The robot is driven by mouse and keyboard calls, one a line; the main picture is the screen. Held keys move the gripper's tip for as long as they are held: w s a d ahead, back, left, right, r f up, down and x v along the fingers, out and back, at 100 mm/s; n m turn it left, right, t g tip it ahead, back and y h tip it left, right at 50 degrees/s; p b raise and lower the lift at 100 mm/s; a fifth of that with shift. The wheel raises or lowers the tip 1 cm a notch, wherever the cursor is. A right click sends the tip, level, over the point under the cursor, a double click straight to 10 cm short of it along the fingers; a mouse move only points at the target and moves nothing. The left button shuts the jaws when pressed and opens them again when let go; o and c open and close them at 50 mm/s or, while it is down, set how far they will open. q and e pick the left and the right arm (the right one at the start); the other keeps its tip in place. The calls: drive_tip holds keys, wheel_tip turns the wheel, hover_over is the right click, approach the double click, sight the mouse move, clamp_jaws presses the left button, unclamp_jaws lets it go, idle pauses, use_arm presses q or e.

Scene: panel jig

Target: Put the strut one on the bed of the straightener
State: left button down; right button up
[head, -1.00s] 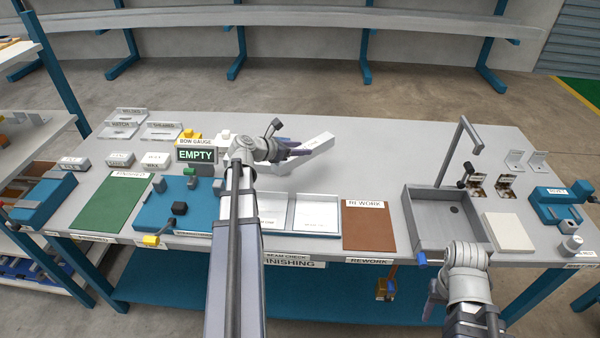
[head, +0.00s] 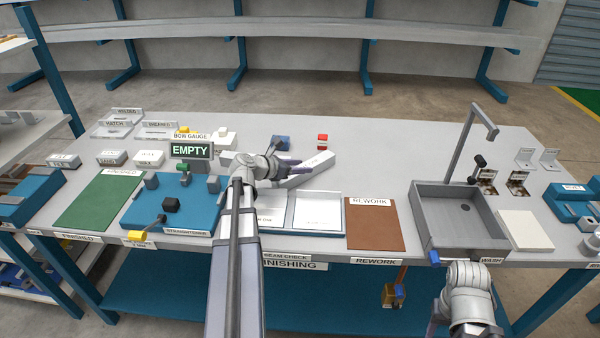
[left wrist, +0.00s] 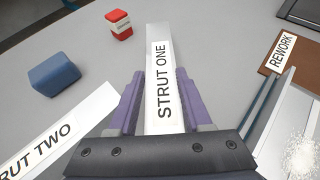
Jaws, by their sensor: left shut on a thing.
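Strut one (head: 312,168) is a pale bar with its name on a label. My left gripper (head: 287,168) is shut on it over the table, right of the straightener. In the left wrist view the strut (left wrist: 160,50) lies between the purple fingers and points away from the wrist. The straightener (head: 197,214) is a blue bed with grey posts, a black knob and a yellow-ended handle, at the front left of the table. No strut shows on its bed. My right gripper (head: 434,318) is low at the front right, mostly hidden by its own arm.
Strut two (left wrist: 60,132) lies beside the held strut. A blue block (head: 282,143) and red block (head: 322,140) stand behind. The bow gauge sign (head: 191,150) reads EMPTY. White trays (head: 318,211), the brown rework mat (head: 374,226) and a sink (head: 432,232) line the front.

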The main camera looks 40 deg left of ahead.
use_arm(q)
drive_tip(key=shift+r, duration=0.1)
drive_tip(key=shift+f, duration=0.25)
drive_tip(key=shift+c, duration=1.7)
unclamp_jaws()
drive_tip(key=shift+r, duration=0.1)
